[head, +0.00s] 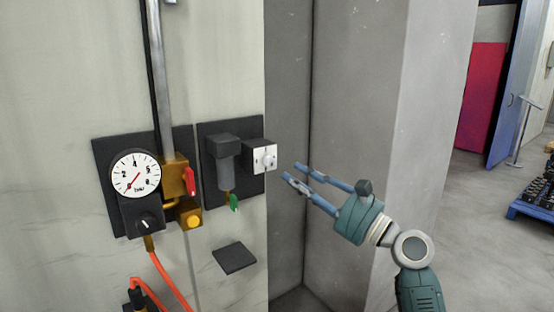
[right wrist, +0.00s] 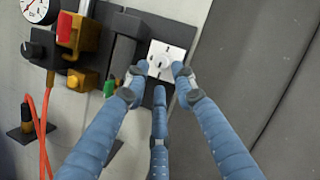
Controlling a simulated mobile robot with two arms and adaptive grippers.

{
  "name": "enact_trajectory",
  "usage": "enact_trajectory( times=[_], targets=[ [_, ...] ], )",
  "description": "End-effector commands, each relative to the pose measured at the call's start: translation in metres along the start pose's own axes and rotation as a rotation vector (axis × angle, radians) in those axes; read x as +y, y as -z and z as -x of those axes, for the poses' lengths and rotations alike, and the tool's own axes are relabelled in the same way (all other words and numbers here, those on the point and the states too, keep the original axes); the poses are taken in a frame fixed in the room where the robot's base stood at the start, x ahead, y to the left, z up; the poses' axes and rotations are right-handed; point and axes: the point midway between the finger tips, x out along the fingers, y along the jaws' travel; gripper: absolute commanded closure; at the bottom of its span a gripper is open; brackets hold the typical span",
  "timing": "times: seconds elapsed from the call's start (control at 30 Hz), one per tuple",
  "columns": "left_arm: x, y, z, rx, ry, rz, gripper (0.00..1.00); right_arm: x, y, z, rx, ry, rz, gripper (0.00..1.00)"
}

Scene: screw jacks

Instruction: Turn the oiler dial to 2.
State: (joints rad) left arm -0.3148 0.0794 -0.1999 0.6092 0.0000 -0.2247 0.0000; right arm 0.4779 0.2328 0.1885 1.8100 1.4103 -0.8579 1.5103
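The oiler dial (head: 265,158) is a small knob on a white square plate with marks around it, on the side of a dark block on the wall. It also shows in the right wrist view (right wrist: 157,65), but its setting is too small to read. The oiler (head: 224,165) is a dark cylinder left of the dial. My right gripper (head: 291,170) is open and empty, just right of the dial and apart from it in the head view. In the right wrist view its spread blue fingers (right wrist: 160,76) point at the plate. My left gripper is not in view.
Left of the oiler are a round pressure gauge (head: 136,174), a red lever (head: 189,181), a yellow button (head: 193,222) and an orange hose (head: 168,280). A green lever (head: 234,202) hangs below the oiler. A grey pillar (head: 362,110) stands close on the right.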

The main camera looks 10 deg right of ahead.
Motion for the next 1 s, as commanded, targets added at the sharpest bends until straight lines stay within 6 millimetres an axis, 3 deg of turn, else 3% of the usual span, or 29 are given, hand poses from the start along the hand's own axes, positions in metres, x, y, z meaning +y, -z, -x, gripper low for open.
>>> enact_trajectory(
  times=[0.13,0.3,0.4,0.5,0.73,0.87,1.0],
  targets=[
    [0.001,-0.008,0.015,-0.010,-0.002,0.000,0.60,-0.003,-0.003,-0.031,-0.001,0.001,-0.002,0.74],
    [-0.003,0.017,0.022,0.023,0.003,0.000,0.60,-0.001,-0.001,-0.053,0.000,0.000,-0.001,0.74],
    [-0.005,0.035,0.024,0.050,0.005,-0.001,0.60,-0.001,0.000,-0.061,0.001,0.001,0.000,0.74],
    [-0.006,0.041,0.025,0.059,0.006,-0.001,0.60,0.000,0.001,-0.064,0.002,0.000,0.001,0.74],
    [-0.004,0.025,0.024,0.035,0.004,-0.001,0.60,0.001,0.001,-0.064,0.002,0.000,0.002,0.74],
    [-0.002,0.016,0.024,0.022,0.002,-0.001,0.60,0.001,0.001,-0.064,0.002,0.000,0.002,0.98],
    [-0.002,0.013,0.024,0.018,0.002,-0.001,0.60,0.000,0.001,-0.064,0.002,0.000,0.002,1.00]
  ],
)
